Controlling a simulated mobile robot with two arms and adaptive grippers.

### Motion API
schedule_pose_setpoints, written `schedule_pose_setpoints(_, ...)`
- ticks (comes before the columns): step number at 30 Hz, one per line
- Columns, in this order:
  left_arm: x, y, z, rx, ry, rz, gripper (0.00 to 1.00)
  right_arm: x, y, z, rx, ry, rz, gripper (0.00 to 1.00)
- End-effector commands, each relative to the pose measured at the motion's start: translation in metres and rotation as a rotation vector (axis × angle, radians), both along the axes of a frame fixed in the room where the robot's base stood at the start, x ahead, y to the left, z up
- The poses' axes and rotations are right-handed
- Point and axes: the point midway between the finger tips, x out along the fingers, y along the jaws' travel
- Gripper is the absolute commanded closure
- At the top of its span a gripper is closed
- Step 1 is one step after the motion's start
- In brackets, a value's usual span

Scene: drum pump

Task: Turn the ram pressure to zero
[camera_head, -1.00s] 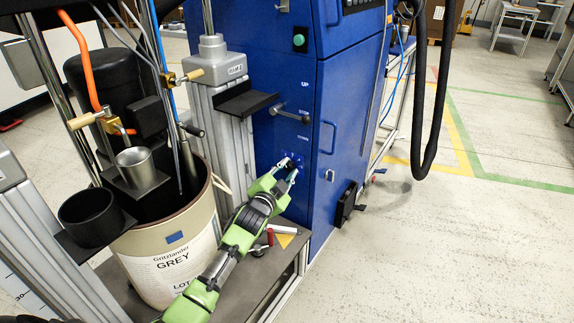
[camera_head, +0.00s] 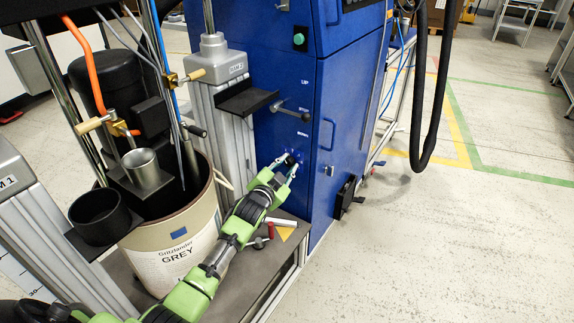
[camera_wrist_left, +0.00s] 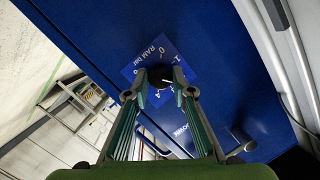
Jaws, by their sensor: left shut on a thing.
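The ram pressure knob (camera_wrist_left: 160,77) is a small black round knob with a white mark, on a blue label plate (camera_wrist_left: 141,64) reading "RAM bar" with numbers. It sits on the front of the blue cabinet (camera_head: 340,115). My left gripper (camera_head: 284,164) reaches up to the knob in the head view and partly covers it. In the left wrist view the two fingers of the left gripper (camera_wrist_left: 160,84) stand on either side of the knob and are shut on it. The white mark on the knob points to the right in that view. My right gripper is not in view.
A black lever (camera_head: 290,110) with UP, STOP and DOWN labels sits above the knob. A black hose (camera_head: 432,90) hangs at the right. Open floor lies to the right.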

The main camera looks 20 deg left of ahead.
Motion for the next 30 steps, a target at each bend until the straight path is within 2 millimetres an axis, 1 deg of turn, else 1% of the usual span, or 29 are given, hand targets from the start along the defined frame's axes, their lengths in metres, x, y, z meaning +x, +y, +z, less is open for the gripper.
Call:
schedule_pose_setpoints(6,0.000,0.000,-0.001,0.000,0.001,0.000,0.98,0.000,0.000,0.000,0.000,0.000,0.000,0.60)
schedule_pose_setpoints(7,0.000,0.000,-0.001,0.000,0.001,0.000,0.69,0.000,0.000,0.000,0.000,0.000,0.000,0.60)
schedule_pose_setpoints(8,0.000,0.000,-0.001,0.001,0.001,0.000,0.62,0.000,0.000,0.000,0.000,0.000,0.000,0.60)
schedule_pose_setpoints(18,0.000,0.000,0.000,0.001,0.000,0.000,0.60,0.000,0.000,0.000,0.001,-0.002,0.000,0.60)
schedule_pose_setpoints(22,-0.006,-0.001,0.001,0.001,0.000,0.000,0.60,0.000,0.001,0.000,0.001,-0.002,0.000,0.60)
schedule_pose_setpoints(26,-0.023,-0.002,0.002,0.002,0.001,-0.001,0.60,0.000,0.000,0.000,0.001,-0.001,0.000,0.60)
schedule_pose_setpoints(30,-0.050,-0.003,0.006,0.002,0.002,0.000,0.60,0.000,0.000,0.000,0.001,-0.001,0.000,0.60)
